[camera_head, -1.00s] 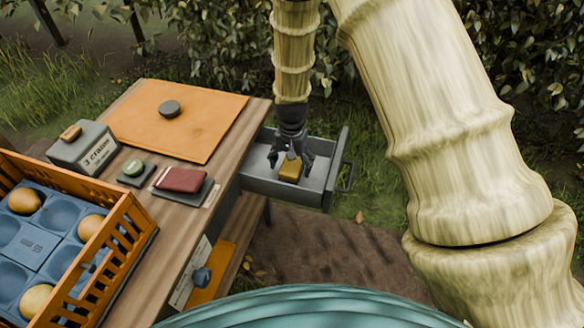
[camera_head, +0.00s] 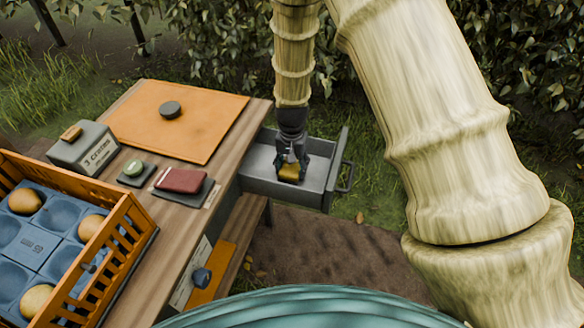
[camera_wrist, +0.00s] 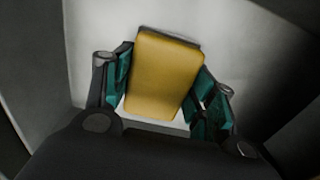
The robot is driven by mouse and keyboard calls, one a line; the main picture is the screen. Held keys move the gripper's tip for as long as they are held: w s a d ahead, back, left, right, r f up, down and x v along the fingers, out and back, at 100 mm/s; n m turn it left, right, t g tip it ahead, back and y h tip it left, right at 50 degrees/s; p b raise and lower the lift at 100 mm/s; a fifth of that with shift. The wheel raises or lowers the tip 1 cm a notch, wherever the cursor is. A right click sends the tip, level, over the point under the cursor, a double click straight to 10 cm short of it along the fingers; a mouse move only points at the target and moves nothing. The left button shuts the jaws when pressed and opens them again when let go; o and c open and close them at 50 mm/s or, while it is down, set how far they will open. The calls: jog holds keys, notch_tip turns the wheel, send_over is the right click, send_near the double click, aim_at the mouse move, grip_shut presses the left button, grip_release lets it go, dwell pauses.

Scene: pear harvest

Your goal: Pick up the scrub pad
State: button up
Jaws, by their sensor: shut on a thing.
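The yellow scrub pad (camera_head: 289,172) is inside the open grey drawer (camera_head: 325,172) at the right side of the wooden table. My gripper (camera_head: 291,164) reaches down into the drawer from above and is shut on the pad. In the wrist view the pad (camera_wrist: 162,76) sits tilted between the two teal-lined fingers of my gripper (camera_wrist: 162,92), one against each side. A dark edge shows along the pad's top. I cannot tell whether the pad still touches the drawer floor.
The drawer walls stand close around my gripper. The wooden table (camera_head: 222,165) holds an orange board (camera_head: 200,130), a dark red block (camera_head: 182,180), a grey box (camera_head: 82,148) and an orange crate (camera_head: 118,225) with pears. Leafy hedge stands behind.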

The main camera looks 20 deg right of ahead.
aim_at(291, 166)
jog(key=shift+r, duration=5)
